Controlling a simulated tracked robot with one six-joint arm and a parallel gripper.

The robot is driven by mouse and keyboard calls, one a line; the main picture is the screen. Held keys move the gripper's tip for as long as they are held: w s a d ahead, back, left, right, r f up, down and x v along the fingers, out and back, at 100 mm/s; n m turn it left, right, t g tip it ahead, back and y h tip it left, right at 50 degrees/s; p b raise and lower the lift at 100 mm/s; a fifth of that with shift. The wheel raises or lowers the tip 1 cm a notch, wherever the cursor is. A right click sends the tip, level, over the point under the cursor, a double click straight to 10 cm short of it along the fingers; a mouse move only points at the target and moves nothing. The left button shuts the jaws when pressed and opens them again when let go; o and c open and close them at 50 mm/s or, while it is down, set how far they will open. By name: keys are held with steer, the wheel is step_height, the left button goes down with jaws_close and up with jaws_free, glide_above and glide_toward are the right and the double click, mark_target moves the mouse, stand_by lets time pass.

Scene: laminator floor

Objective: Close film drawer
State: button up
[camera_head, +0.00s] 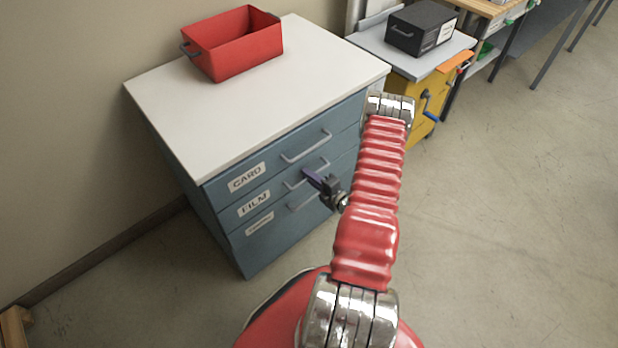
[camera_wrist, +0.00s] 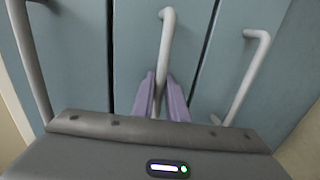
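The film drawer (camera_head: 260,202) is the middle drawer of the blue-grey cabinet, labelled FILM. Its front looks flush, or nearly so, with the drawers above and below. Its grey bar handle (camera_wrist: 166,45) runs up the middle of the wrist view. My gripper (camera_head: 312,178) is at this handle. In the wrist view its two purple fingers (camera_wrist: 160,90) lie one on each side of the bar, close against it, and look shut on it. The lower end of the handle is partly hidden by the fingers and gripper body.
The CARD drawer (camera_head: 247,180) is above and another labelled drawer (camera_head: 259,225) below, each with a bar handle. A red bin (camera_head: 240,50) stands on the white cabinet top (camera_head: 180,115). A yellow cart (camera_head: 424,98) with a dark box (camera_head: 420,27) stands behind. Floor at right is clear.

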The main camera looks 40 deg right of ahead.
steer(key=v, duration=1.3)
steer(key=shift+s, duration=0.4)
